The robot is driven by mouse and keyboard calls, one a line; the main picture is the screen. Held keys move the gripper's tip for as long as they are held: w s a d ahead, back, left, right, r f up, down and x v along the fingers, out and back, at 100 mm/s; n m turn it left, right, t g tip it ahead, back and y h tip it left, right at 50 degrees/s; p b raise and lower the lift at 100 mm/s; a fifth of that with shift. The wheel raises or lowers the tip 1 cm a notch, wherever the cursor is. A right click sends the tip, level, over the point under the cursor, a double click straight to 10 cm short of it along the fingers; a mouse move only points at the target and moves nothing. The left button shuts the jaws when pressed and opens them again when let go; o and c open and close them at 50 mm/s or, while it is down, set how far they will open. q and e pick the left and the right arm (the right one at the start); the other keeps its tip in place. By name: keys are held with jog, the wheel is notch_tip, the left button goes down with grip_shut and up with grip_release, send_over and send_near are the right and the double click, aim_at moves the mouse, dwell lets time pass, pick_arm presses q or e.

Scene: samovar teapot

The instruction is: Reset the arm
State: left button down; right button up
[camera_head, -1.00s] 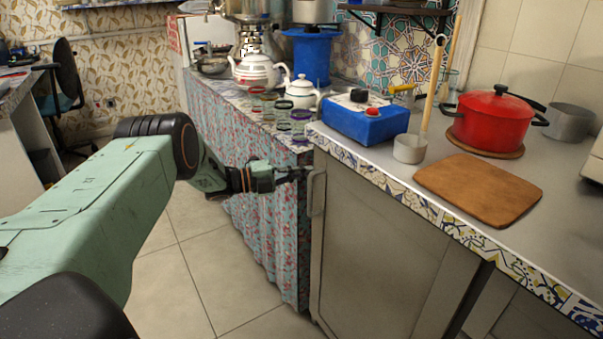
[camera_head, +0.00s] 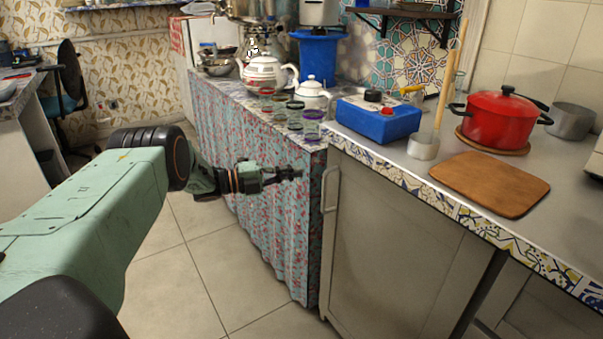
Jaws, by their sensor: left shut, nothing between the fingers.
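My left arm comes in from the left edge, and its gripper (camera_head: 290,173) is shut and empty. It shows in front of the flowered curtain (camera_head: 255,215) of the counter, left of the cabinet door's handle (camera_head: 329,190), with a gap between gripper and handle. The cabinet door (camera_head: 390,245) looks closed. A white teapot with red bands (camera_head: 264,74) and a smaller white teapot (camera_head: 312,95) stand on the counter above the gripper. The samovar at the top is only partly in view. My right gripper is not in view.
Several small glasses (camera_head: 294,115) stand near the counter edge above the gripper. A blue box (camera_head: 378,120), a red pot (camera_head: 497,122) and a wooden board (camera_head: 490,183) are on the right counter. The tiled floor (camera_head: 200,270) below the arm is clear.

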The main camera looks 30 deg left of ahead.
pick_arm(q)
jog(key=s+a, duration=0.1)
jog(key=a, duration=0.5)
jog(key=shift+s+a+f+b, duration=0.15)
jog(key=shift+s+f+b, duration=0.1)
jog(key=shift+s+b, duration=0.05)
